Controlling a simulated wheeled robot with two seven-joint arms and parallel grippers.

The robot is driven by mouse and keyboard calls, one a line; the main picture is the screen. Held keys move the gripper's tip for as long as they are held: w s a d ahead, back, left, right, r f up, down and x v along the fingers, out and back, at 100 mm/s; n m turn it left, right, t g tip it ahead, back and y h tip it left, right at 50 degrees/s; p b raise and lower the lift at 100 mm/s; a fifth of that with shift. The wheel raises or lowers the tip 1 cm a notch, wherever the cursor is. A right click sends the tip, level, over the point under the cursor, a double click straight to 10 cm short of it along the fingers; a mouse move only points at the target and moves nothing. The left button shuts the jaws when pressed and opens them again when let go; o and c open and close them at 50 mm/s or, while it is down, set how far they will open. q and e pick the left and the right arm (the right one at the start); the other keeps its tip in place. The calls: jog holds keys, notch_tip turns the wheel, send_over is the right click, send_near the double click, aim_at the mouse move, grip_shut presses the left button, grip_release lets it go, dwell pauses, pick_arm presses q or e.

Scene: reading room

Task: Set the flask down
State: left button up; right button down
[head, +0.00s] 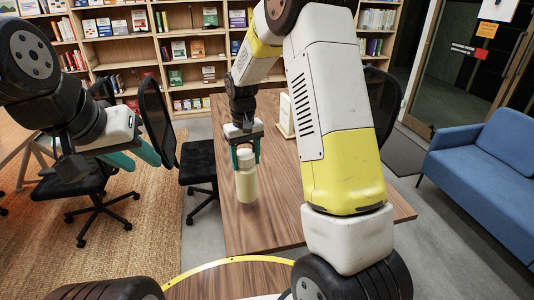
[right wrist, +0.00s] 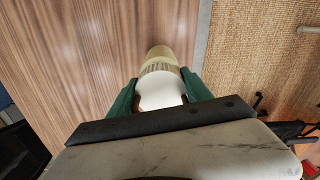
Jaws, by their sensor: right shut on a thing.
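The flask (head: 246,184) is cream with a paler cap. It is upright over the wooden table (head: 280,200), near the table's left edge. My right gripper (head: 246,158) reaches down from above, its teal fingers shut on the flask's upper part. In the right wrist view the flask (right wrist: 160,68) sits between the two fingers, with wood grain beyond it. I cannot tell whether its base touches the tabletop. My left gripper (head: 135,155) is off to the left, away from the table, with its teal fingers apart and nothing between them.
A pale upright object (head: 286,115) stands farther back on the table. Black office chairs (head: 160,130) are left of it. A blue sofa (head: 485,170) is at the right and bookshelves (head: 195,50) line the back. Bare tabletop surrounds the flask.

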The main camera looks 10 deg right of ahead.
jog(key=s+d+f, duration=0.1)
jog(key=d+f, duration=0.3)
jog(key=d, duration=0.5)
jog(key=shift+f, duration=0.2)
jog(key=shift+s+f, duration=0.1)
jog(key=shift+c, duration=2.2)
grip_release()
